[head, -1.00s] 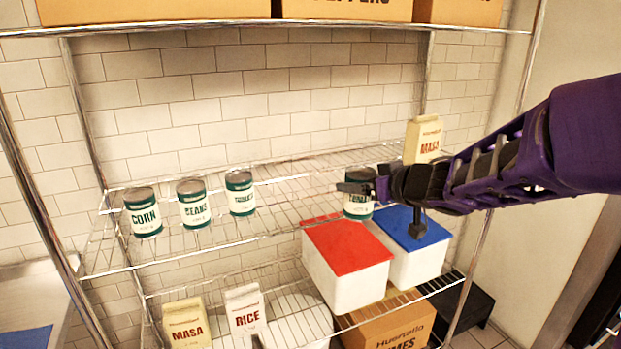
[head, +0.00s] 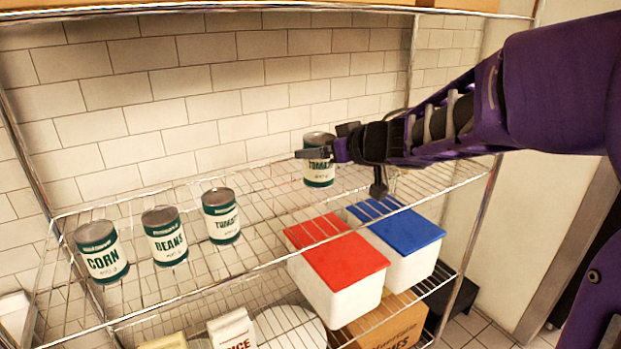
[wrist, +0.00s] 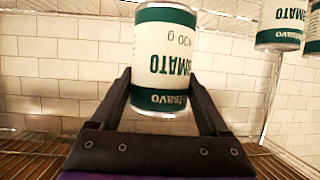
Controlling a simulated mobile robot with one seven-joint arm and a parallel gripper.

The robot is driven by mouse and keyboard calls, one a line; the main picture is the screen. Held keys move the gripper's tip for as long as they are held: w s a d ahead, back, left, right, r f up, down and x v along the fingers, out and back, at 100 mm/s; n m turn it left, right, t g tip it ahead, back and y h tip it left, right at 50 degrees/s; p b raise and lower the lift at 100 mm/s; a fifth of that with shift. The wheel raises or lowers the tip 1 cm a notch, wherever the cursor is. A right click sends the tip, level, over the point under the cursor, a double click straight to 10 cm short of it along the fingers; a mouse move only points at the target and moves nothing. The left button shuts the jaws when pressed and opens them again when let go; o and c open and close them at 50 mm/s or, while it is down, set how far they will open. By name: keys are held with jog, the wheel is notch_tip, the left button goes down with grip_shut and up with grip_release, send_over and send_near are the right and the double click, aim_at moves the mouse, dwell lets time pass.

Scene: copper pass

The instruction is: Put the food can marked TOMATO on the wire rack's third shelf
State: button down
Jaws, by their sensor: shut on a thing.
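My gripper (head: 318,152) is shut on a green-and-white TOMATO can (head: 319,178). The can is upright over the right-middle part of the wire rack's can shelf (head: 262,228); I cannot tell whether its base touches the wires. The wrist view is upside down and shows the label of the held can (wrist: 165,60) between the two dark fingers (wrist: 160,88). A second TOMATO can (head: 221,216) stands on the same shelf to the left, beside a BEANS can (head: 165,236) and a CORN can (head: 102,252).
Below are a red-lidded bin (head: 337,255), a blue-lidded bin (head: 397,236), a cardboard box (head: 395,330) and a RICE bag (head: 232,330). White tiled wall (head: 200,90) closes the back. The shelf between the held can and the left cans is clear.

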aim_at(320, 175)
notch_tip(320, 175, down, 6)
jog(key=shift+r, duration=0.2)
jog(key=shift+f+b, duration=0.8)
jog(key=shift+f, duration=0.95)
jog(key=shift+f, duration=0.15)
grip_release()
jog(key=shift+s+r, duration=0.1)
jog(key=shift+r, duration=0.1)
